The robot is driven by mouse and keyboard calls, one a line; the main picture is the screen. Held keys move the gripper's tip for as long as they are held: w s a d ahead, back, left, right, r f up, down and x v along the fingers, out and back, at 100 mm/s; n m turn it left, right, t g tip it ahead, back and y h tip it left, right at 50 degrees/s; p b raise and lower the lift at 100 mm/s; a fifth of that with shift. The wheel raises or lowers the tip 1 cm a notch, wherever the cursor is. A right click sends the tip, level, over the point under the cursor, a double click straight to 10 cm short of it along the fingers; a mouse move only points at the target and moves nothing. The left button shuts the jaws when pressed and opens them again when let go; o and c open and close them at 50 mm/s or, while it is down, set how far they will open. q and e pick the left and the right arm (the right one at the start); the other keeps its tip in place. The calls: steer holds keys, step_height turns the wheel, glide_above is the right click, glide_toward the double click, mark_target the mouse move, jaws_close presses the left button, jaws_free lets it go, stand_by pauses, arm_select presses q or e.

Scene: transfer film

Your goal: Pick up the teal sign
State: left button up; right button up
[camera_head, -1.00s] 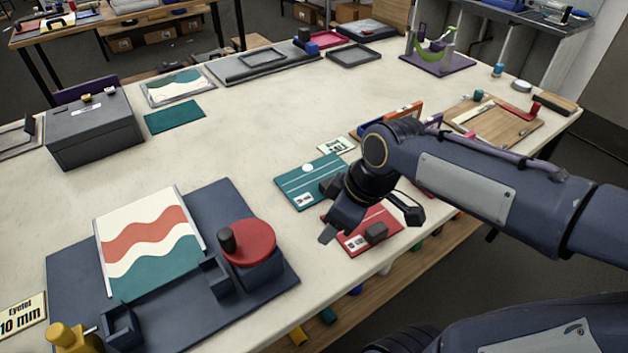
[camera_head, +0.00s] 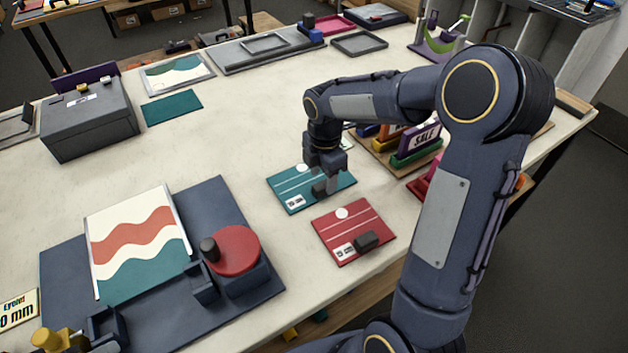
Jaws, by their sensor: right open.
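The teal sign (camera_head: 288,182) lies flat on the worktable, with thin white lines, a white disc at its far edge and a small white label. A dark block (camera_head: 320,189) is at its right part. My right gripper (camera_head: 326,182) points down over the right part of the sign, close to this block. It is open; I cannot tell whether its fingers are around the block or just above it. The gripper hides part of the sign's right side. My left gripper is not in view.
A red sign (camera_head: 330,225) with a similar dark block lies just in front. A wooden rack (camera_head: 380,150) with upright signs stands right of the gripper. A dark jig (camera_head: 230,290) with a red disc is front left. A plain teal sheet (camera_head: 172,107) lies further back. The table middle is clear.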

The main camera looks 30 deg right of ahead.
mark_target(322, 185)
steer(key=shift+f, duration=1.6)
steer(key=shift+c, duration=0.4)
steer(key=c, duration=0.9)
steer(key=shift+c, duration=0.7)
steer(key=shift+r, duration=0.15)
